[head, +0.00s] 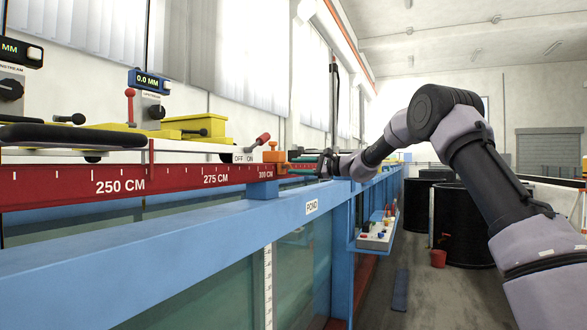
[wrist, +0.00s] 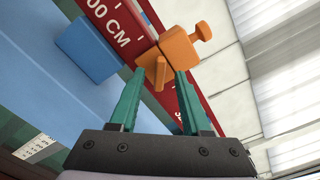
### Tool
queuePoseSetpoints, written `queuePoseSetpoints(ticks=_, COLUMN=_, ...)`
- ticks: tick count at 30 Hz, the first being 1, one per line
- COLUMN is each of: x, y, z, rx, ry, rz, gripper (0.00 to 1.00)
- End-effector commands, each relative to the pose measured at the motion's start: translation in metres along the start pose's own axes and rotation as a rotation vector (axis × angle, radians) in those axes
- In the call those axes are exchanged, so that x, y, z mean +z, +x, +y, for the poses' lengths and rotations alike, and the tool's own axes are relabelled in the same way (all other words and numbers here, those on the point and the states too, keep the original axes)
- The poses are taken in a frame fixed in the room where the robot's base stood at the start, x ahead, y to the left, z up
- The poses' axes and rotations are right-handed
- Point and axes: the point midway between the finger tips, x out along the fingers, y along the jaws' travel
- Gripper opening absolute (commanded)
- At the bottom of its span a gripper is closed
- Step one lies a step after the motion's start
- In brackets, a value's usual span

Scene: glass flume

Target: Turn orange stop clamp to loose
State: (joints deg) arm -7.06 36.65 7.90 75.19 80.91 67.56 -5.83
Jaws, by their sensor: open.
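The orange stop clamp (head: 274,157) sits on the red scale rail (head: 120,178) near the 300 CM mark in the head view. In the wrist view the clamp (wrist: 181,47) straddles the red rail, with an orange knob (wrist: 203,31) on its far side and a small orange lever (wrist: 159,74) sticking out towards me. My gripper (wrist: 162,76) is open, its two green fingers pointing at the clamp. The lever lies between the fingertips; I cannot tell whether either finger touches it. In the head view my gripper (head: 300,160) is just right of the clamp, small and partly unclear.
A blue block (wrist: 88,47) sits beside the rail. The blue flume edge (head: 180,245) runs along below it. A carriage with an OFF/ON panel (head: 243,157) and red-tipped lever stands left of the clamp. A control shelf (head: 376,235) hangs below; black tanks (head: 462,225) stand right.

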Motion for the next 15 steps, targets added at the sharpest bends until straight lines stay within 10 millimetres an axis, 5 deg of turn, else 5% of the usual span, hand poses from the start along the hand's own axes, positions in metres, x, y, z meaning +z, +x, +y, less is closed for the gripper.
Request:
queuePoseSetpoints(ticks=9, x=-0.001, y=-0.065, z=-0.001, rx=-0.002, ry=0.001, rz=0.004, gripper=0.47)
queuePoseSetpoints(ticks=15, x=-0.001, y=-0.087, z=0.000, rx=-0.001, ry=-0.001, rz=0.003, gripper=0.47)
